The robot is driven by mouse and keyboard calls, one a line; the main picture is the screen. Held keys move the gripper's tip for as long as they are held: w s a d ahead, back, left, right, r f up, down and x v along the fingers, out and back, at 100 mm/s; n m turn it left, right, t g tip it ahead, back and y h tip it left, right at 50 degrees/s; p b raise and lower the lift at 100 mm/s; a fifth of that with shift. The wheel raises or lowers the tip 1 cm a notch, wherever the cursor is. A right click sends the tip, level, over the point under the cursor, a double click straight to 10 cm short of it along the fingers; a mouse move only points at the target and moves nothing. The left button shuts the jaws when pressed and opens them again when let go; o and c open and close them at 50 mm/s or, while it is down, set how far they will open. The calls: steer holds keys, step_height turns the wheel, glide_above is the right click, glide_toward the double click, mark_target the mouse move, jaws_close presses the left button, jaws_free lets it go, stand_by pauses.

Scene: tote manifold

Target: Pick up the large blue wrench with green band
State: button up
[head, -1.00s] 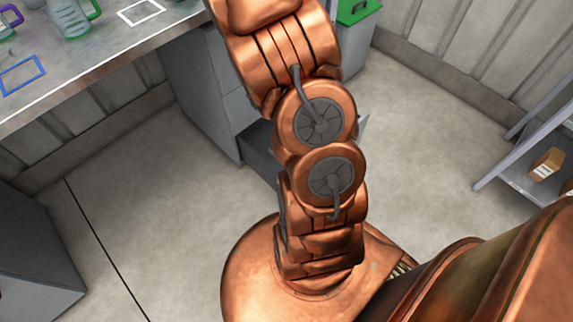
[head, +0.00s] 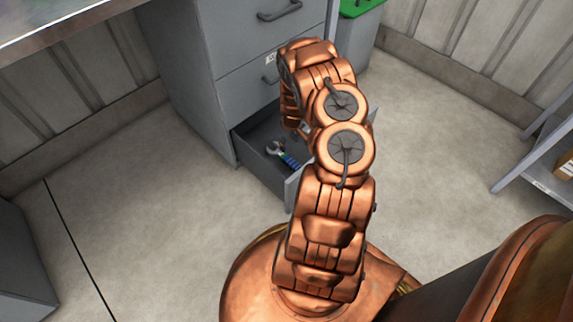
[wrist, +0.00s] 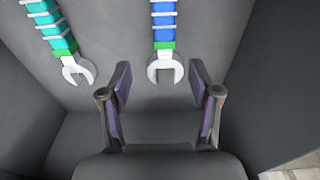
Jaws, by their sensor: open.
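The blue wrench with a green band (wrist: 164,25) lies in the open drawer. In the wrist view its handle is blue with white stripes, the green band sits just above the silver open jaw, and its upper end is cut off. My gripper (wrist: 160,85) is open, its two fingers standing to the left and right of the wrench's jaw with nothing held. Whether it is above the wrench or level with it I cannot tell. In the head view a wrench with blue on it (head: 288,160) shows in the drawer, while my arm hides the gripper.
A teal wrench with a green band (wrist: 58,38) lies to the left in the same drawer. The grey drawer (head: 250,141) is the open bottom one of a cabinet (head: 190,80). A drawer wall (wrist: 270,80) rises close on the right. A shelf (head: 535,170) stands at the right.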

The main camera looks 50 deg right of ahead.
mark_target(286, 158)
step_height(286, 158, down, 3)
steer(key=shift+f, duration=0.1)
steer(key=shift+w+d+f+b, duration=0.1)
steer(key=shift+w+f+b, duration=0.05)
steer(key=shift+f+b, duration=0.45)
steer(key=shift+w+f+b, duration=0.1)
steer(key=shift+f+b, duration=0.35)
steer(key=shift+f, duration=0.25)
steer(key=f+b, duration=0.2)
steer(key=f, duration=0.1)
steer(key=f+b, duration=0.2)
steer(key=shift+w+a+f, duration=0.1)
steer(key=shift+w+a, duration=0.2)
steer(key=shift+a, duration=0.1)
jaws_close()
